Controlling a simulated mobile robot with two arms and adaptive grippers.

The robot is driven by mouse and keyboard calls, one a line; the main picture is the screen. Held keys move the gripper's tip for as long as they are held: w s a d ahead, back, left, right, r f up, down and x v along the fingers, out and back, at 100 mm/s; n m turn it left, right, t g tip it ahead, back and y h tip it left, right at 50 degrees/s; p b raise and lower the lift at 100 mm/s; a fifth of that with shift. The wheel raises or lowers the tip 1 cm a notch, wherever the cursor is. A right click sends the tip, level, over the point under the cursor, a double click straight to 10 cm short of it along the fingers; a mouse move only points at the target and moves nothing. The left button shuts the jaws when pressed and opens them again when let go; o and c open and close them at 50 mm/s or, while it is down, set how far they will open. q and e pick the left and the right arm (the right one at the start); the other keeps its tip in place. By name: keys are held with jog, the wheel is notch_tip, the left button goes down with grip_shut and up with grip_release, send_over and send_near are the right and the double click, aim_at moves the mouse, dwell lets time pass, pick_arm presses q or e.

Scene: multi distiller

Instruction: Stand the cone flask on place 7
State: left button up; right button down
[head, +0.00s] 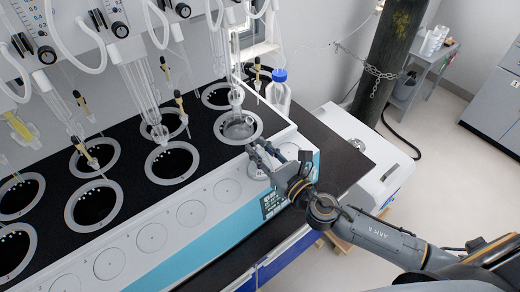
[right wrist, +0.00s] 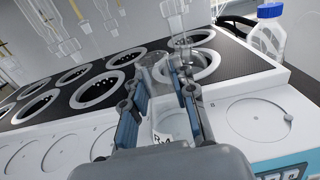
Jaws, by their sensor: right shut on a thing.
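The clear cone flask (right wrist: 172,124) is between the fingers of my right gripper (right wrist: 165,95), with a white label low on its side. In the head view my right gripper (head: 264,155) reaches over the white front ledge (head: 208,200) of the distiller. The flask is over or on the round place left of the one marked 8 (right wrist: 258,118). That place is mostly hidden by the gripper and flask, and its number cannot be read. I cannot tell whether the flask's base touches the ledge. My left gripper is not in view.
Black wells with grey rings (head: 172,162) line the distiller top, with glass tubes (head: 140,95) hanging above. Clear glassware (head: 238,127) sits at the well behind my gripper. A blue-capped bottle (head: 278,92) stands behind the ledge's right end. Several round places (head: 151,238) to the left are empty.

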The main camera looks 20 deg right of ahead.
jog(key=shift+f, duration=0.1)
jog(key=c, duration=1.1)
grip_release()
jog(key=shift+b+v, duration=2.55)
jog(key=shift+v, duration=3.45)
